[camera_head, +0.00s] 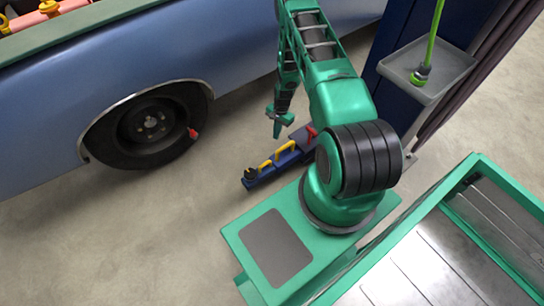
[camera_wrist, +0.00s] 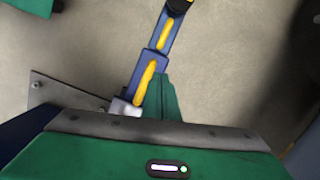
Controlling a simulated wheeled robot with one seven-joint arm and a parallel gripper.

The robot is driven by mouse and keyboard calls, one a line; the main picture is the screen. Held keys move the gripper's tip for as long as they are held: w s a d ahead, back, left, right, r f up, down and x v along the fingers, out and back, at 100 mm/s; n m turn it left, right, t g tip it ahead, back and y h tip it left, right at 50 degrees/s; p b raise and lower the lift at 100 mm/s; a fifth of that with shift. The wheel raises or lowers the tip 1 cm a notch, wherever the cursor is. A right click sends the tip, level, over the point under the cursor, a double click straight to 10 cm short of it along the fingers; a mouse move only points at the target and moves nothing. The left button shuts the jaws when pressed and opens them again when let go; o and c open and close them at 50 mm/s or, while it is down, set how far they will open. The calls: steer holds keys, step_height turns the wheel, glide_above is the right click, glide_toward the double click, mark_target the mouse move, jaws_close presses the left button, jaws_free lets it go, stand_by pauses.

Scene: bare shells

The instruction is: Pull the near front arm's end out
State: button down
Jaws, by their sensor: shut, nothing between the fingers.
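The near front arm (camera_head: 259,182) is a low blue telescoping arm close to the floor, with yellow handles (camera_head: 265,164) on top and a black round pad (camera_head: 250,173) at its end. It points down-left, away from the dark blue post. In the wrist view the arm (camera_wrist: 160,52) runs upward, its black-padded end cut off by the top edge. My gripper (camera_head: 279,126) is shut and empty, above and beyond the arm, apart from it in the head view. In the wrist view its green fingers (camera_wrist: 164,88) show just right of the nearer yellow handle; contact cannot be told.
A blue car (camera_head: 60,120) with a dark wheel (camera_head: 150,128) stands at left. A dark blue post (camera_head: 379,90) with a grey tray (camera_head: 440,68) stands at upper right. A bolted grey plate (camera_wrist: 60,92) lies on the floor. The floor left of the arm is clear.

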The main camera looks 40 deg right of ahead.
steer(key=shift+m, duration=0.3)
steer(key=a+f, duration=0.1)
steer(key=f, duration=0.3)
steer(key=s+a+f, duration=0.1)
steer(key=f, duration=0.4)
steer(key=a+f, duration=0.1)
steer(key=f, duration=0.4)
steer(key=shift+s+a+f, duration=0.1)
steer(key=shift+s, duration=0.3)
